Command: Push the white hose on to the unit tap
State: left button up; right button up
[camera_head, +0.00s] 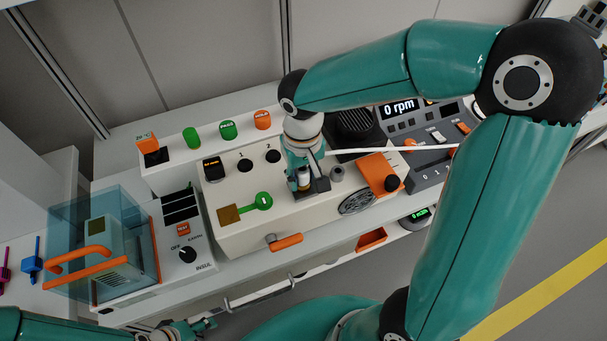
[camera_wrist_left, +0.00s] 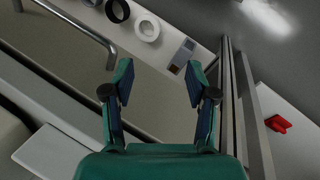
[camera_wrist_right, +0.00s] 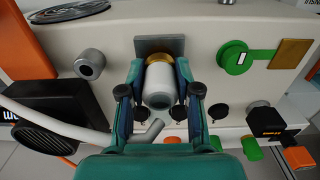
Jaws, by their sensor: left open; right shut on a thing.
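The white hose (camera_head: 400,149) runs from the right of the head view to my right gripper (camera_head: 304,184). In the right wrist view the hose (camera_wrist_right: 55,124) comes in from the left to a grey bent piece below a white cylindrical end (camera_wrist_right: 159,86). My right gripper is shut on this white end. A brass collar, seemingly the unit tap (camera_wrist_right: 157,58), shows at its far end, against a grey plate (camera_wrist_right: 172,44) on the unit's front. I cannot tell how fully they are joined. My left gripper (camera_wrist_left: 160,84) is open and empty.
The beige unit (camera_head: 235,180) carries a green round fitting (camera_head: 264,201), a grey port (camera_head: 337,173) and an orange handle (camera_head: 287,241). A blue clear box (camera_head: 85,222) stands at left. A control panel (camera_head: 430,137) stands at right. A metal rail (camera_wrist_left: 75,22) lies near my left gripper.

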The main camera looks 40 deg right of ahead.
jog(key=shift+f+b, duration=0.6)
jog(key=o, duration=1.2)
jog(key=shift+c, duration=0.2)
jog(key=shift+r, duration=0.1)
notch_tip(320, 180, up, 12)
jog(key=shift+f, duration=0.1)
